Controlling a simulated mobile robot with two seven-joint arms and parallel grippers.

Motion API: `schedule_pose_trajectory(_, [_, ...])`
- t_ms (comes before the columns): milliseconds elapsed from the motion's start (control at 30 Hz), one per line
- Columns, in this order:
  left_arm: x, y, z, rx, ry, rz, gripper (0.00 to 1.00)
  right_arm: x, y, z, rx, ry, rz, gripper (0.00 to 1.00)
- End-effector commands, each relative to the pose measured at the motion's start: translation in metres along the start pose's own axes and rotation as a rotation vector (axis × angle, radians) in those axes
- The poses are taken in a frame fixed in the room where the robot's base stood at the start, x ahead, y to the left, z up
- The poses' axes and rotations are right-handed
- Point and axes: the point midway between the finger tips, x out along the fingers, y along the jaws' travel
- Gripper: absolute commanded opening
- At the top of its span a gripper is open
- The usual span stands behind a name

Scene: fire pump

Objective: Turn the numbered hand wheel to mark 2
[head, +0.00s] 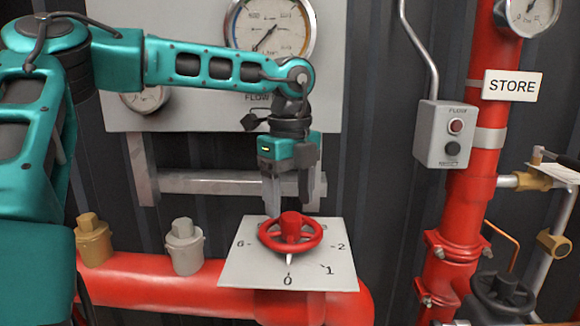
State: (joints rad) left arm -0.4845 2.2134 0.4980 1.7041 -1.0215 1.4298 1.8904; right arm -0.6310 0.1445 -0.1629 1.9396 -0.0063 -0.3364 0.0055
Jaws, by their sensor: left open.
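The red hand wheel (290,236) sits over a white dial plate (245,268) in the lower middle of the head view. Its white pointer points at mark 0 at the front. Mark 1 is to the right of that, mark 2 is at the plate's right side, and 6 is at the left. My left gripper (287,208) hangs from above with its fingers pointing down, open, just above and behind the wheel. One finger reaches down beside the wheel's hub; I cannot tell whether it touches. My right gripper does not show.
A large gauge (268,32) is on the grey panel behind my left arm. A grey button box (445,134) and a red vertical pipe (472,180) stand at the right. A red pipe (150,275) runs below the plate, with brass (93,240) and grey (184,248) fittings.

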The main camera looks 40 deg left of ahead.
Motion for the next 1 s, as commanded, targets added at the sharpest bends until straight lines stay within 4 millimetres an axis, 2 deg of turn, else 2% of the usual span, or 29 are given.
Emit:
schedule_pose_trajectory(100, [0.016, 0.0, 0.0, 0.001, 0.001, 0.002, 0.69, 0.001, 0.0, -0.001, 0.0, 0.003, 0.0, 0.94])
schedule_pose_trajectory(200, [0.023, 0.0, 0.0, 0.0, 0.0, 0.001, 0.69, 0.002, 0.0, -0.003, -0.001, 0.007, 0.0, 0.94])
schedule_pose_trajectory(567, [0.027, 0.0, 0.0, 0.0, 0.0, -0.001, 0.69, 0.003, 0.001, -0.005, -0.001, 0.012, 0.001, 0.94])
schedule_pose_trajectory(1000, [0.027, 0.0, 0.0, 0.0, 0.0, 0.0, 0.28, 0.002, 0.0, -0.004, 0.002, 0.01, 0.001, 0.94])
